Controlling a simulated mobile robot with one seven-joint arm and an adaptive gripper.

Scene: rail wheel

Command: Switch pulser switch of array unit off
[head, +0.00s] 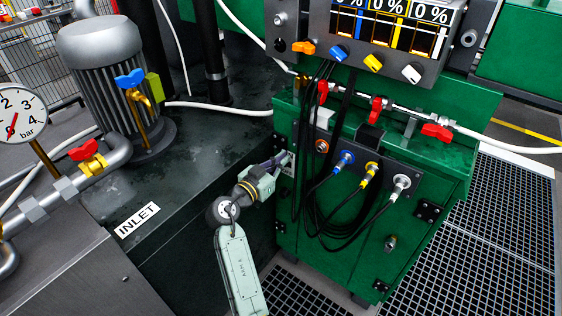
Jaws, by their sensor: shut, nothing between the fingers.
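I cannot tell from labels which part is the pulser switch. My gripper (285,160) is shut and empty, with its tips at the left end of the lower panel. The gripper hides whatever lies right behind its tips; contact cannot be told.
Black cables (312,200) hang in front of the cabinet, just right of my gripper. Red-handled valves (376,108) line a pipe above the panel. A dark tank top marked INLET (137,220), with a motor (105,80), stands left. Floor grating (500,220) is clear at right.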

